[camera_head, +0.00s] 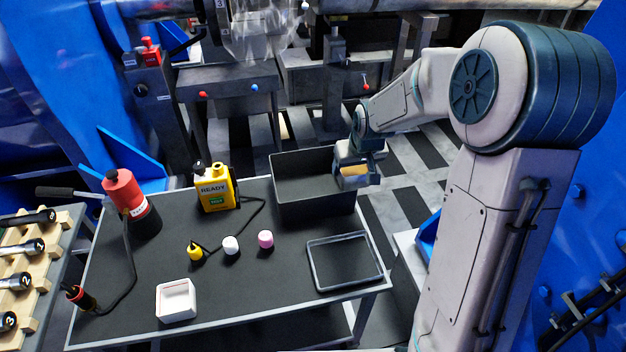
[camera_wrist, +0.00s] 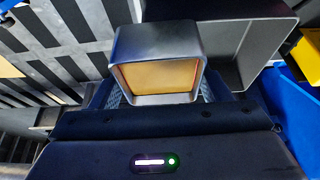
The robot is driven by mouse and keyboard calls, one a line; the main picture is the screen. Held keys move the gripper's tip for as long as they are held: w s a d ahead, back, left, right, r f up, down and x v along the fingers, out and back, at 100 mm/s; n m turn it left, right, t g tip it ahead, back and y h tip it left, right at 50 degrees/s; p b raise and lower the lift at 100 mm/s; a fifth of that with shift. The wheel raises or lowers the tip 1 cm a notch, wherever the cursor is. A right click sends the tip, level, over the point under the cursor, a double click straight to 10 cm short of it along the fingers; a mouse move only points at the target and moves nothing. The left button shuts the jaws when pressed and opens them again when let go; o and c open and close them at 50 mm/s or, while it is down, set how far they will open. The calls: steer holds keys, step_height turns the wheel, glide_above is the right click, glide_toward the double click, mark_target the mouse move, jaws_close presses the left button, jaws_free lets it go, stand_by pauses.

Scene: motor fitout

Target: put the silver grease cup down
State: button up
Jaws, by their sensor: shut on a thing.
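The silver grease cup is in my gripper (camera_head: 355,177), which is shut on it at the right end of the dark bin (camera_head: 312,212). In the wrist view the silver cup (camera_wrist: 155,42) shows a square rim, with a flat amber face inside, between the fingers. In the head view only a small tan patch of it (camera_head: 353,170) shows between the jaws. The bin also shows behind the cup in the wrist view (camera_wrist: 262,32). The cup looks held above the floor, near the bin's right wall; I cannot tell the exact gap.
On the dark table stand a yellow READY unit (camera_head: 215,188), a red and black canister (camera_head: 131,204), small yellow (camera_head: 195,253), white (camera_head: 231,246) and pink (camera_head: 265,240) pieces, and a white dish (camera_head: 176,300). The front middle is clear.

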steer(key=shift+w+a+f+b, duration=0.45)
steer(key=shift+w+a+f, duration=0.35)
steer(key=shift+a+f, duration=0.9)
steer(key=shift+w+a+f+b, duration=0.4)
steer(key=shift+w+a+f, duration=0.4)
steer(key=shift+a+f, duration=0.9)
steer(key=shift+w+a+f+b, duration=0.45)
steer(key=shift+w+a+f, duration=0.35)
steer(key=shift+a+f, duration=0.9)
steer(key=shift+d+f, duration=0.15)
steer(key=shift+d, duration=0.05)
steer(key=shift+f+b, duration=0.65)
steer(key=o, duration=1)
steer(key=shift+c, duration=0.2)
steer(key=shift+r, duration=0.15)
